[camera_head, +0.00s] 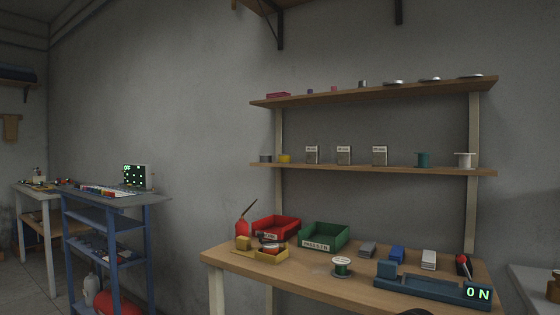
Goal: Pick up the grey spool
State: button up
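A pale grey-white spool (465,160) with wide flanges stands upright at the right end of the middle wall shelf. A teal spool (423,160) stands to its left on the same shelf. A dark grey roll (265,158) sits at that shelf's left end beside a yellow roll (285,158). A spool with dark green winding (342,267) and pale flanges stands on the workbench. My gripper cannot be made out in this view.
The middle shelf (350,169) also holds several labelled boxes. The workbench (310,281) bears a red bin (277,226), a green bin (325,236) and a blue device (430,289) reading "ON". A blue rack (105,225) stands left. A dark shape shows at the bottom edge.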

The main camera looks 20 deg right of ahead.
aim_at(264, 159)
jog(key=i+j+u, duration=1.2)
jog(key=i, duration=0.2)
jog(key=i+j+z, duration=0.1)
jog(key=i, duration=0.4)
jog(key=i+j+z, duration=0.15)
jog(key=i, duration=0.4)
jog(key=i+j+z, duration=0.1)
jog(key=i, duration=0.4)
jog(key=i+z, duration=0.25)
jog(key=z, duration=0.2)
jog(key=i+z, duration=0.25)
jog(key=z, duration=0.2)
jog(key=i+z, duration=0.2)
jog(key=z, duration=0.25)
jog(key=i+j+z, duration=0.2)
jog(key=z, duration=0.3)
